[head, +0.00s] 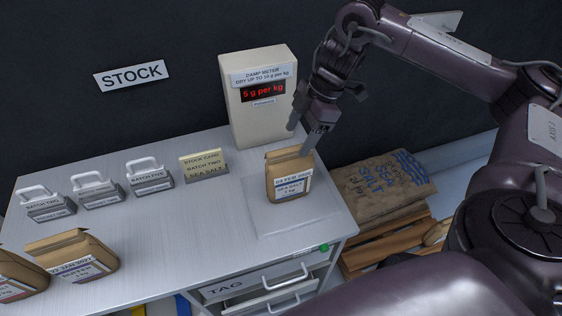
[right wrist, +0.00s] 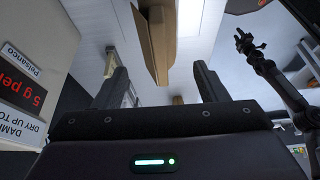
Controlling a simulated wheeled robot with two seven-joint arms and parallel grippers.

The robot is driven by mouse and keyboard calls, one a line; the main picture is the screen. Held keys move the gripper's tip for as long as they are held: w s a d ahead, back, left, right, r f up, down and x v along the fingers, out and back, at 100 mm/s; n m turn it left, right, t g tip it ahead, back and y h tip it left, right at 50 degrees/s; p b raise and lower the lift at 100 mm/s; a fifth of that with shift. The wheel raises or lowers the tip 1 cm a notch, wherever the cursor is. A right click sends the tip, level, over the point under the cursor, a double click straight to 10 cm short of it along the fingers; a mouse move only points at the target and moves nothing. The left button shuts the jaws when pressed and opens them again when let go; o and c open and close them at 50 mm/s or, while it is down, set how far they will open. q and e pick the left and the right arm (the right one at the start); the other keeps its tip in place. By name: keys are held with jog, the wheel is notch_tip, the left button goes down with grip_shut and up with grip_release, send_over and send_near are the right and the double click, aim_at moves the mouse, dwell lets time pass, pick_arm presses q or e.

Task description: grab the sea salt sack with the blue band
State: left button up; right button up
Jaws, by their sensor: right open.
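A brown paper sack (head: 284,175) with a white sea salt label and a blue band stands upright on the bench, in front of the damp meter. My right gripper (head: 301,134) is open just above and behind the sack's top, with one finger close to its upper right corner. In the right wrist view the sack (right wrist: 153,42) shows ahead, between the spread fingers (right wrist: 158,88), which do not appear to grip it. A dark arm with a small end, perhaps my left gripper (right wrist: 246,43), shows far off in the right wrist view; its jaws are too small to read.
The damp meter (head: 257,105) reads 5 g per kg. Two other sacks, one with a purple band (head: 75,255) and one with a red band (head: 15,278), stand front left. A large salt sack (head: 380,188) lies right of the bench.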

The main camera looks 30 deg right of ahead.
aim_at(290, 148)
jog(key=x, duration=0.2)
jog(key=shift+s+a+f, duration=0.15)
jog(key=shift+a+f, duration=0.1)
jog(key=shift+f, duration=0.1)
jog(key=p+x, duration=0.1)
jog(key=x, duration=0.2)
jog(key=shift+w+f+p, duration=0.25)
jog(key=shift+p, duration=0.15)
jog(key=shift+w+a+f, duration=0.1)
jog(key=shift+a+f, duration=0.05)
jog(key=shift+f, duration=0.35)
jog(key=c, duration=1.4)
pick_arm(q)
jog(key=shift+s+r, duration=0.4)
jog(key=shift+s, duration=0.25)
jog(key=shift+s+r, duration=0.4)
jog(key=shift+s, duration=0.2)
pick_arm(e)
grip_shut()
jog(key=shift+w, duration=0.1)
